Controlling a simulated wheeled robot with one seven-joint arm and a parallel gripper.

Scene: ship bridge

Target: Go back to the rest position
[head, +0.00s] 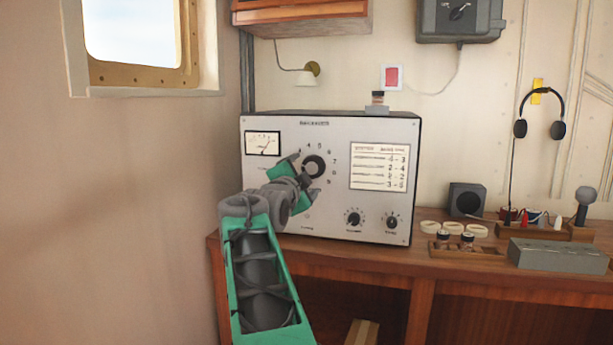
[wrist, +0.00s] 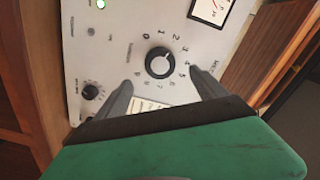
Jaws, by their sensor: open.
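My gripper (head: 306,176) is in front of the grey receiver (head: 335,222), at its large round black selector knob (head: 314,166). The wrist view shows the open fingers (wrist: 162,86) with empty space between them. There the black knob (wrist: 159,62) lies just beyond the fingertips, ringed by printed numbers, and I see no finger touching it. My arm reaches up from the bottom of the head view and covers part of the panel's left side.
The receiver stands on a wooden desk (head: 440,262). To its right are a small speaker (head: 466,199), pale rings, a grey box (head: 558,255) and a microphone (head: 585,200). Headphones (head: 541,100) hang on the wall. A wall with a window is at the left.

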